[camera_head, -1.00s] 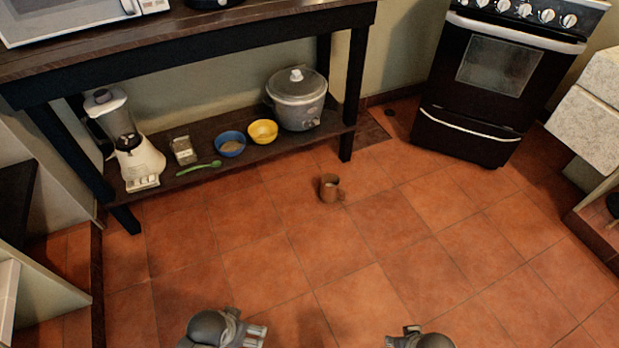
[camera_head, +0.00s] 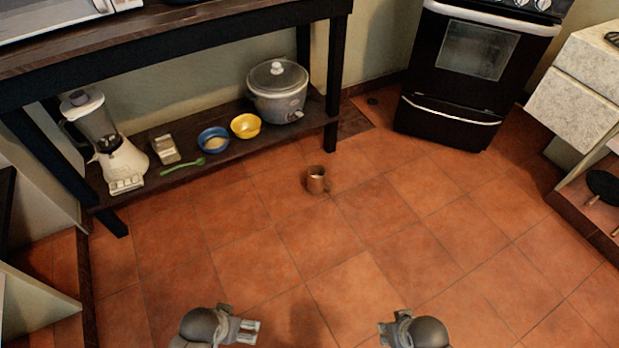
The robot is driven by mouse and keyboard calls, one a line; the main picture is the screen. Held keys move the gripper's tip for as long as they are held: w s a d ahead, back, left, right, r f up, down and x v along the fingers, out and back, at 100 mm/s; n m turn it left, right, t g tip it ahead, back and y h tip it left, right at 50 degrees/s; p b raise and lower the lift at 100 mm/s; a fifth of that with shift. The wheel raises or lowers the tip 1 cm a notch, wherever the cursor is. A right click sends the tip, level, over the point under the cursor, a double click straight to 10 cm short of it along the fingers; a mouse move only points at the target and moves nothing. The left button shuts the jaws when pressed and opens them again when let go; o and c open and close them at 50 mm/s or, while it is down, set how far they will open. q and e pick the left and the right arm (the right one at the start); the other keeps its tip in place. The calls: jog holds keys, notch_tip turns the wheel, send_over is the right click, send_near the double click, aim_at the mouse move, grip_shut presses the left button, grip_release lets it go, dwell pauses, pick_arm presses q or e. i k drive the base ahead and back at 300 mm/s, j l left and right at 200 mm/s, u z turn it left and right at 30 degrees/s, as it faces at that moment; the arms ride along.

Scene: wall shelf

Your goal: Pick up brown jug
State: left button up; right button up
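The brown jug (camera_head: 316,181) stands upright on the tiled floor, a little in front of the low shelf. Its handle appears to be on the right side. My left gripper (camera_head: 250,331) is at the bottom edge of the view, left of centre, with two pale fingers that look parted and nothing between them. My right gripper (camera_head: 384,334) is at the bottom edge, right of centre; its fingers are small and mostly hidden by its own body. Both grippers are well apart from the jug.
A wooden table with a low shelf (camera_head: 225,165) stands behind, holding a blender (camera_head: 121,158), blue bowl (camera_head: 213,141), yellow bowl (camera_head: 246,125), green spoon (camera_head: 182,166) and slow cooker (camera_head: 277,95). A black oven (camera_head: 470,80) stands at back right. The floor around the jug is clear.

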aim_at(316, 179)
jog(key=i+j, duration=0.2)
jog(key=j, duration=0.15)
jog(key=i+j+z, duration=0.1)
jog(key=j, duration=0.25)
jog(key=i+j+z, duration=0.1)
jog(key=i+j, duration=0.15)
jog(key=j, duration=0.15)
